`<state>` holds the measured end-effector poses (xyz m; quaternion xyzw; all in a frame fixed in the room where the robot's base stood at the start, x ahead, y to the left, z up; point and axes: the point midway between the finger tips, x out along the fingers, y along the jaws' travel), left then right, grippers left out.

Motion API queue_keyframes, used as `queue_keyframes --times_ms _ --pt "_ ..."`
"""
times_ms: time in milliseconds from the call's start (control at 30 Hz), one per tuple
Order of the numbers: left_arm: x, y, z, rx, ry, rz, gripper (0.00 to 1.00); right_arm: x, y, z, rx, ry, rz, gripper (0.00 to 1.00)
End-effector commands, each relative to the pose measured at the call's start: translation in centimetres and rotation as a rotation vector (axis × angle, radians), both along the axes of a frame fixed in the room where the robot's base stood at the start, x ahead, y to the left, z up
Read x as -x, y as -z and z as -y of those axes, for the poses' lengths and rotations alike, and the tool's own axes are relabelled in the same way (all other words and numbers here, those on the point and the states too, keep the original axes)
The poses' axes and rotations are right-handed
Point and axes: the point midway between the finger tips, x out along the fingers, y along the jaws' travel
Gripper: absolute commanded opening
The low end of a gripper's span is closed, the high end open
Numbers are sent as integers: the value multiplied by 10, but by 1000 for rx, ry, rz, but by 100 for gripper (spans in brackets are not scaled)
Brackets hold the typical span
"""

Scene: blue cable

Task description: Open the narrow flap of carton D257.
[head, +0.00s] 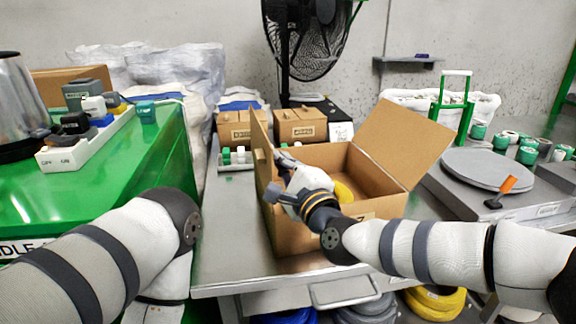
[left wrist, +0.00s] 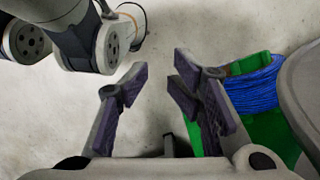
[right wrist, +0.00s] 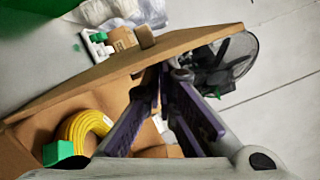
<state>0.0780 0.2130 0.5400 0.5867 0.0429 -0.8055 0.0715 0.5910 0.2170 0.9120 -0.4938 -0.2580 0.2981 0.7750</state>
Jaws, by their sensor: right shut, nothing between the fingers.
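The carton (head: 391,204) stands on the grey table, its label mostly hidden by my right arm. A wide flap (head: 402,140) leans outward at the right, and another panel (head: 262,145) stands upright at the left. A yellow coil (right wrist: 82,132) and a green block (right wrist: 58,152) are inside. My right gripper (head: 284,160) is at the carton's left side, close to the upright panel. In the right wrist view its fingertips (right wrist: 160,72) are together beside the panel's edge; contact cannot be told. My left gripper (left wrist: 160,72) is open and empty over the floor, hidden in the head view.
Small closed cartons (head: 300,124) stand behind the open one, with a black fan (head: 308,38) beyond. A grey device with a round plate (head: 487,168) is at the right. A green bench (head: 100,200) with a white tray is at the left. A blue coil (left wrist: 254,88) is near my left gripper.

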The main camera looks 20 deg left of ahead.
Motion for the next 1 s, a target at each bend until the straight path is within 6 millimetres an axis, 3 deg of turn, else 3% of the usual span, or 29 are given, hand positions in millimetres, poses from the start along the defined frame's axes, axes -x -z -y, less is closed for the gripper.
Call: queue_keyframes --times_ms 33,200,600,1000 --pt "30 4 4 8 20 -62 30 0 14 -1 0 -1 -14 0" --pt "48 0 1 -1 57 -80 30 0 13 -3 1 -2 -13 0" --pt "70 -10 -6 -15 114 -97 30 1 4 -6 1 -1 -6 0" --pt "78 -13 -8 -17 132 -106 30 2 2 -8 2 -2 -4 0"
